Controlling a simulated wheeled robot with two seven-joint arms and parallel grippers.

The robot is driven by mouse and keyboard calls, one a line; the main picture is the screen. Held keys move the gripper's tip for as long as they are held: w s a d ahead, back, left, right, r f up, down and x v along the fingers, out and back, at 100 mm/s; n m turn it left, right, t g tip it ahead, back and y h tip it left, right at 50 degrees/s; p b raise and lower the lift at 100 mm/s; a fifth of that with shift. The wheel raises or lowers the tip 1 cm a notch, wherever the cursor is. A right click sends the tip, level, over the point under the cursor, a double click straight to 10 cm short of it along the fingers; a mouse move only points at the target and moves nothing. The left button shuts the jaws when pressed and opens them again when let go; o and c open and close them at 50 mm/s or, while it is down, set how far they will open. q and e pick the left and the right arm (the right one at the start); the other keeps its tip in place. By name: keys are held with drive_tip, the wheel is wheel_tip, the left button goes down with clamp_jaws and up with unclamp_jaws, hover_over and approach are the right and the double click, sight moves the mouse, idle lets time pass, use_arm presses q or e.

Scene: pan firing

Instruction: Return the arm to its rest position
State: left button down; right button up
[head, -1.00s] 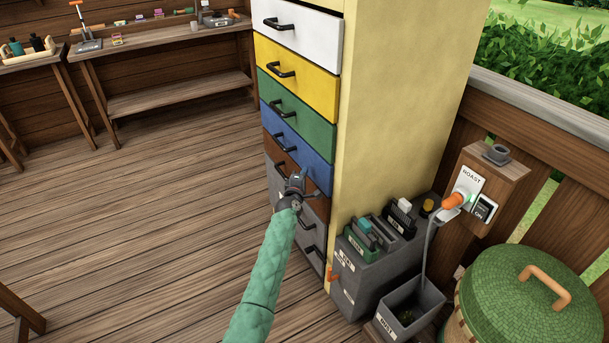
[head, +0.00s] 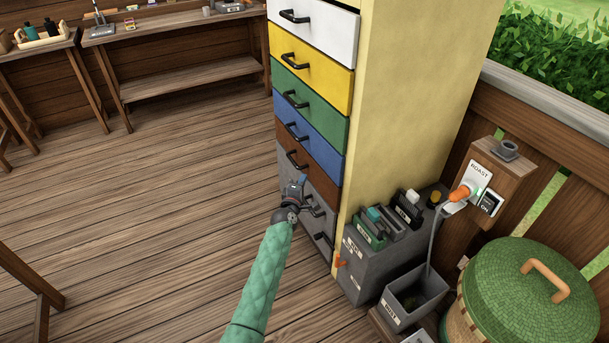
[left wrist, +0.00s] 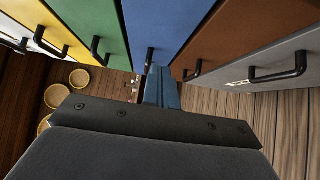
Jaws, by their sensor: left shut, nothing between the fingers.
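My left arm, in a green quilted sleeve, reaches up from the bottom middle of the head view. Its gripper (head: 297,186) is shut and empty, in front of the lower drawers of the yellow cabinet (head: 408,90). In the head view it overlaps the grey drawer (head: 318,190) below the brown drawer (head: 300,158). In the left wrist view the shut blue fingers (left wrist: 161,88) point toward the coloured drawer fronts. A gap to the handles shows there, though contact is hard to rule out. All visible drawers look closed. My right gripper is not in view.
Right of the cabinet stand a grey unit (head: 365,262), a grey bin (head: 412,297), a ROAST switch box (head: 495,170) with an orange plug, and a green-lidded basket (head: 525,290). Workbenches (head: 185,85) line the back wall. The wooden floor (head: 150,220) at left is open.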

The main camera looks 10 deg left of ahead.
use_arm(q)
drive_tip(key=s+d+r+m+g+h, duration=0.25)
drive_tip(key=s+d+m+g, duration=0.35)
drive_tip(key=m, duration=0.7)
drive_tip(key=s+a+f+m+g+y, duration=0.15)
drive_tip(key=s+a, duration=0.25)
drive_tip(key=s, duration=0.7)
drive_tip(key=s+a+f+m+g+y, duration=0.1)
drive_tip(key=s+a+m+g+y, duration=0.15)
drive_tip(key=s, duration=0.85)
drive_tip(key=s+a+f+m+g+y, duration=0.1)
drive_tip(key=s+a+f+g, duration=0.3)
drive_tip(key=s, duration=0.7)
drive_tip(key=s+f+g, duration=0.1)
drive_tip(key=s+f, duration=0.2)
drive_tip(key=s, duration=0.6)
drive_tip(key=s+a+f+g, duration=0.1)
drive_tip(key=s+f, duration=0.2)
drive_tip(key=s, duration=0.7)
drive_tip(key=shift+a+f, duration=0.3)
